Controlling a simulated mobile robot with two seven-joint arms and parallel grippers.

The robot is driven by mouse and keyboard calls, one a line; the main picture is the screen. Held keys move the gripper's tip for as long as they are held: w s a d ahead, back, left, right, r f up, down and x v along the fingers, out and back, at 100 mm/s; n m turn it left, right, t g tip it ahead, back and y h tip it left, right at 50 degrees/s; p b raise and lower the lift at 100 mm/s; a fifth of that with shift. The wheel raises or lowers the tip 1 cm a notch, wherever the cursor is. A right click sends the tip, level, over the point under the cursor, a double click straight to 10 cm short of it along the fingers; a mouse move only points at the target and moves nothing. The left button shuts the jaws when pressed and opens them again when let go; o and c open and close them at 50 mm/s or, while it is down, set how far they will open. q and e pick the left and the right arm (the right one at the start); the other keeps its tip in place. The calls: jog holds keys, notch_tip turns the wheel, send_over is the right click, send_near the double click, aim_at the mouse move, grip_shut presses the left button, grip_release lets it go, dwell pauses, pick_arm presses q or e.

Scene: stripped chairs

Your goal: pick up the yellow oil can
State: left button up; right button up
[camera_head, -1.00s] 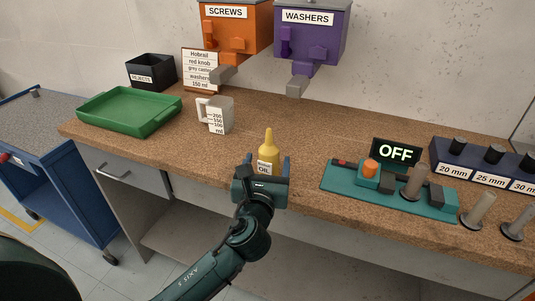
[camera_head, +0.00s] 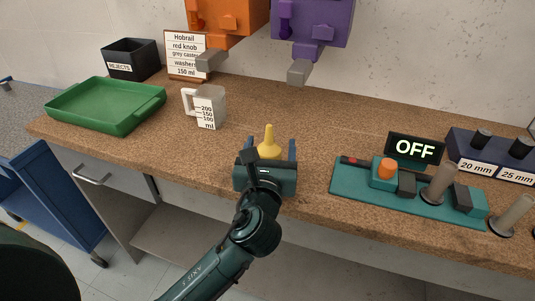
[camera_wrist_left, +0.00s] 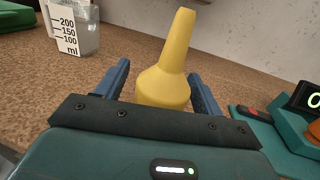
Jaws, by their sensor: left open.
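The yellow oil can (camera_head: 268,144) stands upright on the workbench, its lower part hidden behind my left gripper in the head view. My left gripper (camera_head: 266,150) is open at the front edge of the bench, with one finger on each side of the can. In the left wrist view, the can (camera_wrist_left: 168,75) rises between the two blue fingers of the left gripper (camera_wrist_left: 163,88), with its tapered spout up. Gaps show beside the can, and its base is hidden by the gripper body. My right gripper is not in view.
A measuring jug (camera_head: 209,107) stands behind and left of the can, and a green tray (camera_head: 108,122) lies farther left. A teal fixture (camera_head: 345,184) with an OFF display (camera_head: 414,149) is close on the right. Orange (camera_head: 228,22) and purple (camera_head: 312,28) dispensers hang above the back.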

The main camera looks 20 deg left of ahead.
pick_arm(q)
jog(key=shift+s, duration=0.1)
jog(key=shift+c, duration=0.5)
jog(key=c, duration=1.2)
